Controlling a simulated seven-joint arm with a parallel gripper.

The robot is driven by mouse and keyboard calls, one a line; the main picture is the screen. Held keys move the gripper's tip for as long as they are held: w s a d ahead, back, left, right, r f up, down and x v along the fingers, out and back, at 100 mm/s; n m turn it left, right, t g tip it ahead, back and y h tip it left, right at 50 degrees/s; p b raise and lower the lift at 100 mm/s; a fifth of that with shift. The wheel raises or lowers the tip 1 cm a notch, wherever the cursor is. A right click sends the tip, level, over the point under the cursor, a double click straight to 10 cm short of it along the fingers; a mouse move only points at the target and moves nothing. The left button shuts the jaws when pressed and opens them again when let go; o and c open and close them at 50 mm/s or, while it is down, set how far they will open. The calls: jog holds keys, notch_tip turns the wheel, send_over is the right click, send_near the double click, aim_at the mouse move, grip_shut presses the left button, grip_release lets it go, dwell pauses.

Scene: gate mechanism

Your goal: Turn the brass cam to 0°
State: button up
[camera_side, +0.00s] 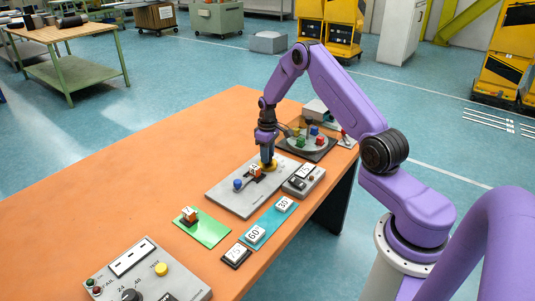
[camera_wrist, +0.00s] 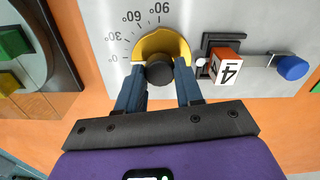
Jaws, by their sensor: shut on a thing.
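The brass cam (camera_wrist: 160,44) is a yellow disc on a grey plate (camera_wrist: 110,15), with a dark round knob (camera_wrist: 159,70) on it. Printed marks 0°, 30°, 60° and 90° run around its left and upper side. My gripper (camera_wrist: 160,85) has its blue fingers on either side of the knob, shut on it. In the side view my gripper (camera_side: 267,158) points down over the cam (camera_side: 271,165). The fingers hide the cam's lower part. I cannot tell its exact angle.
Right of the cam, a red-and-white block marked 4 (camera_wrist: 227,66) sits by a dark frame, beside a rod with a blue knob (camera_wrist: 291,67). A round tray with coloured blocks (camera_side: 307,141) stands behind. A green mat (camera_side: 208,232) and numbered tiles (camera_side: 256,234) lie in front.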

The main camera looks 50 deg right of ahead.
jog(key=o, duration=1)
jog(key=shift+o, duration=0.2)
jog(key=shift+r, duration=0.1)
notch_tip(320, 180, up, 17)
jog(key=shift+r, duration=0.15)
jog(key=shift+a, duration=0.1)
jog(key=s+a+r+n, duration=0.3)
jog(key=s+a, duration=0.3)
jog(key=a, duration=0.6)
jog(key=s+a+r+n, duration=0.2)
jog(key=s+a, duration=0.4)
jog(key=a, duration=0.6)
jog(key=s+a+n, duration=0.2)
jog(key=s+n, duration=0.3)
jog(key=s, duration=2)
jog(key=shift+s+a+f+n, duration=0.15)
jog(key=shift+a+f+n, duration=0.15)
jog(key=shift+f, duration=0.1)
